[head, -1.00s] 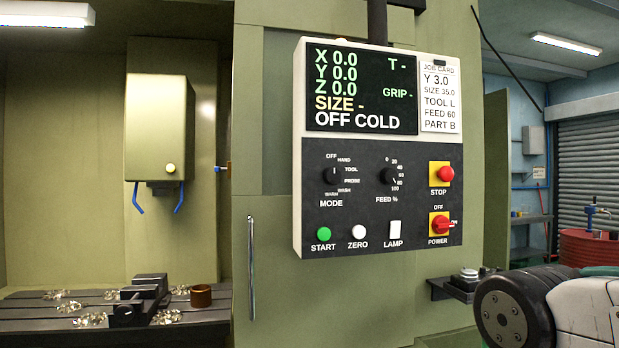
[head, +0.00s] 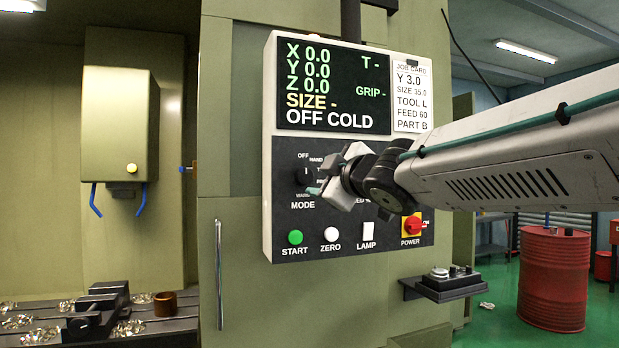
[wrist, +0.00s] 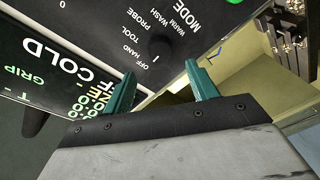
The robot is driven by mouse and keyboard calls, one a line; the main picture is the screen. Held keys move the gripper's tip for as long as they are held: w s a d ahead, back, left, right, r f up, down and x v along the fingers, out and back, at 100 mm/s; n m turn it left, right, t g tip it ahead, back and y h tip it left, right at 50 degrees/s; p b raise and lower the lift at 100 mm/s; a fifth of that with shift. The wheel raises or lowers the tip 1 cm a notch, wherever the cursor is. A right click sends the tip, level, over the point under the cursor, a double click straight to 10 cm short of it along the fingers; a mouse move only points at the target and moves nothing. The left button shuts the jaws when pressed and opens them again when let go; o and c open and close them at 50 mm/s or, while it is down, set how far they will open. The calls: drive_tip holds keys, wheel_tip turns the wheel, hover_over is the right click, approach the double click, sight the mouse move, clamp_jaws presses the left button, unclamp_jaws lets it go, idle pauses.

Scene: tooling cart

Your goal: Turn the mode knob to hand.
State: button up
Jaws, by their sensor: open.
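The mode knob (head: 304,176) is a round black knob at the left of the control panel, with OFF, HAND, TOOL, PROBE and WARM WASH labels around it. Its white mark points towards OFF. In the wrist view the knob (wrist: 160,47) shows beyond the gap between the fingertips. My gripper (head: 317,179) is open and empty, just right of the knob in the head view, and covers some labels. Its two green fingers also show in the wrist view (wrist: 159,68). I cannot tell any contact with the knob.
The panel (head: 268,222) has a screen (head: 335,88) reading OFF COLD. A START button (head: 296,237), ZERO button (head: 332,233), LAMP switch (head: 368,230) and red POWER switch (head: 413,226) sit below. My arm hides the feed knob and STOP button. A red drum (head: 553,280) stands at the right.

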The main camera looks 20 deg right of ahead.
sight(306, 176)
drive_tip(key=w, duration=0.7)
drive_tip(key=shift+a, duration=0.4)
drive_tip(key=c, duration=1)
